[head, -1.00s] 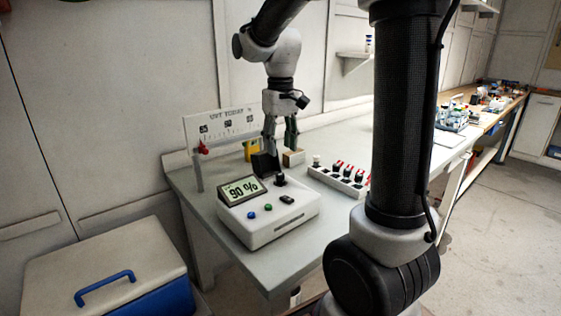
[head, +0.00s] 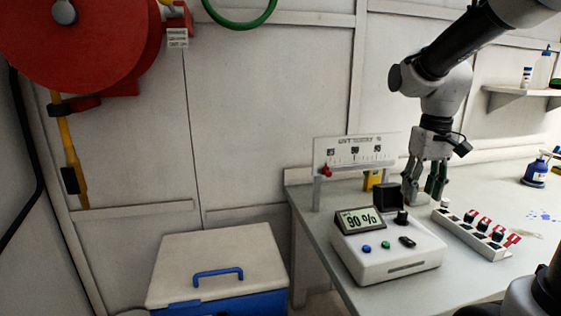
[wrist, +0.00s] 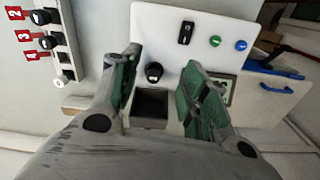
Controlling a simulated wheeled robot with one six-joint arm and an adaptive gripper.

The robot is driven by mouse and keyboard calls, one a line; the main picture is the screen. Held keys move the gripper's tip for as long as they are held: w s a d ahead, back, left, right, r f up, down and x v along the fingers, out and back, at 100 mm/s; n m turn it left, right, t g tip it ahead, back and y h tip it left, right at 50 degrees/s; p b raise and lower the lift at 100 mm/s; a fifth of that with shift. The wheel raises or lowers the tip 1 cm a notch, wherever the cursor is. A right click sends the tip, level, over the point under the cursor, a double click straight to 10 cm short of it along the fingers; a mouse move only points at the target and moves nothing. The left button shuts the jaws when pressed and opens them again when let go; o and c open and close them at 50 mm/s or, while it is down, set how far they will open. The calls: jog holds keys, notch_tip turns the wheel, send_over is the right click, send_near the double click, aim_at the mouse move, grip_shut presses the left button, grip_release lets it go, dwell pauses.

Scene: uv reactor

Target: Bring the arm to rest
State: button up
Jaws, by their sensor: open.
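My gripper (head: 423,188) hangs fingers-down over the bench, right of the small black block (head: 375,198) and behind the white control box (head: 388,258). Its two green-padded fingers are apart with nothing between them. In the wrist view the open fingers (wrist: 162,75) spread over the bench, with the dark square opening of a block (wrist: 150,104) visible between them. The control box lies beyond the fingertips there, with its black knob (wrist: 154,72). Its display (head: 360,220) reads 90 %. My arm reaches in from the upper right of the head view.
A scale board (head: 355,152) with a red pointer stands at the bench's back edge. A white strip (head: 470,235) with black knobs and red tags lies to the right. A white-lidded blue cooler (head: 215,265) stands left of the bench. A red reel (head: 80,45) hangs on the wall.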

jog(key=s+d+r+t, duration=0.1)
jog(key=s+t, duration=0.3)
jog(key=s, duration=1)
jog(key=shift+v, duration=0.85)
jog(key=shift+d, duration=0.15)
jog(key=shift+c, duration=0.2)
